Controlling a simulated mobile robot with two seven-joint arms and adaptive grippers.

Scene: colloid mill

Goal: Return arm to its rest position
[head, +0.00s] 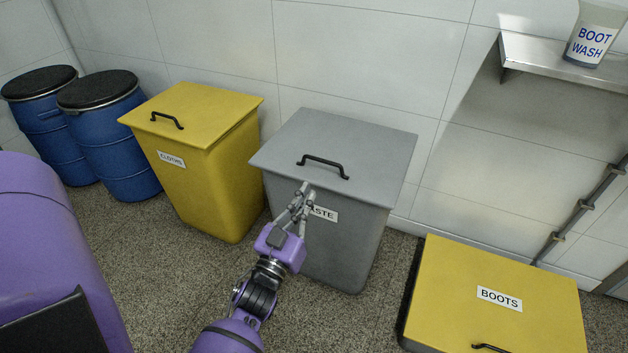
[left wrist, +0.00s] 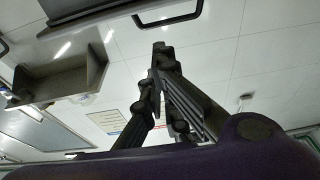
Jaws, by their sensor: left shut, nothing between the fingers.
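My left gripper (head: 303,192) is shut and empty in the head view. It is in front of the grey waste bin (head: 345,230), covering part of its label, just below the black handle (head: 323,165) on the bin's closed lid. I cannot tell whether the fingers touch the bin. In the left wrist view the closed fingers (left wrist: 158,50) point up the picture, with a dark handle (left wrist: 168,18) beyond the tips. My right gripper is not in view.
A yellow cloths bin (head: 215,175) stands left of the grey bin, with blue drums (head: 115,140) beyond it. A yellow boots bin (head: 500,280) is at the lower right. A steel shelf (head: 545,55) holds a boot wash container (head: 593,40). Speckled floor is clear between the bins.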

